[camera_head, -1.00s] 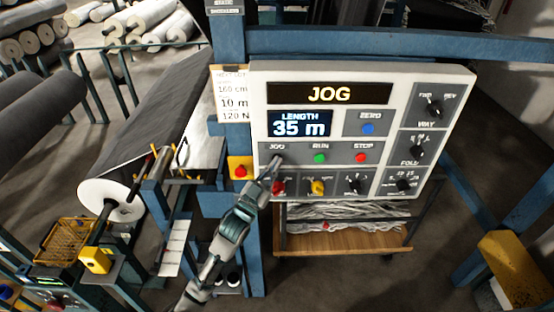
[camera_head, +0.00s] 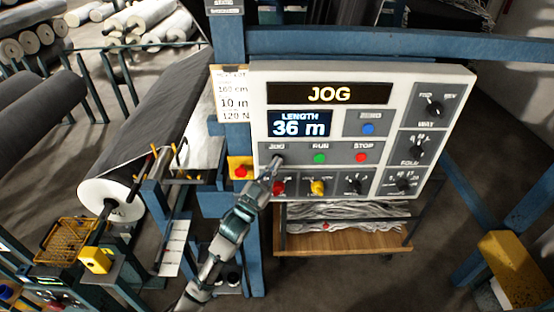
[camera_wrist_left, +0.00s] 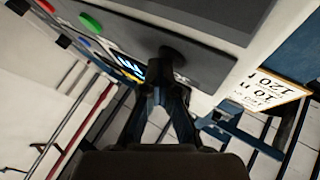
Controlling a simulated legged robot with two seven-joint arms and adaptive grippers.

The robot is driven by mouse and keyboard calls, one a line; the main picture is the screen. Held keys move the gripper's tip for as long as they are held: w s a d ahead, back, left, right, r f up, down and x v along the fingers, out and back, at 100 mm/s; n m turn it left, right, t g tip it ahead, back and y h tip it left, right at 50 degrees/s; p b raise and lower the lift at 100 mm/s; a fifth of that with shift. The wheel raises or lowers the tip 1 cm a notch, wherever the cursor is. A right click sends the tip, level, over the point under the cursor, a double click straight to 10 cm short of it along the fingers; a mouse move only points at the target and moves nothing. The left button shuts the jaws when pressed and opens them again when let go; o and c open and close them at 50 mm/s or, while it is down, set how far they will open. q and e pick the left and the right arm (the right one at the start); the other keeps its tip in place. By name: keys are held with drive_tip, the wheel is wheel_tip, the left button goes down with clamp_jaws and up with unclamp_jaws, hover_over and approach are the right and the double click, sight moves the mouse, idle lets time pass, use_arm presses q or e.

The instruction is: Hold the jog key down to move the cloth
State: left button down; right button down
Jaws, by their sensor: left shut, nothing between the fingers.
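The control panel (camera_head: 345,215) stands in front of me, with JOG on its top display (camera_head: 330,94) and 36 m on the LENGTH screen (camera_head: 299,126). My left gripper (camera_head: 277,161) is shut, its tips at the jog key under the JOG label; the tips hide the key. In the left wrist view the shut fingers (camera_wrist_left: 168,65) meet the panel at a dark round spot. The grey cloth roll (camera_head: 165,110) lies on the machine at left. Folded cloth (camera_head: 345,215) shows under the panel. My right gripper is not in view.
A green RUN button (camera_head: 320,158) and red STOP button (camera_head: 361,157) sit right of the jog key. A red button on a yellow box (camera_head: 240,170) is to its left. A blue post (camera_head: 229,40) and beam (camera_head: 400,45) frame the panel. A wooden cart (camera_head: 345,241) stands below.

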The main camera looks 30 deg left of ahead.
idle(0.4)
use_arm(q)
drive_tip(key=shift+s+d+p, duration=0.3)
drive_tip(key=shift+s+d, duration=0.1)
drive_tip(key=shift+s, duration=0.3)
drive_tip(key=s+d, duration=0.1)
drive_tip(key=s+p, duration=0.1)
drive_tip(key=s, duration=0.1)
drive_tip(key=s+d, duration=0.1)
drive_tip(key=shift+s+d, duration=0.15)
drive_tip(key=shift+d, duration=0.2)
idle(0.3)
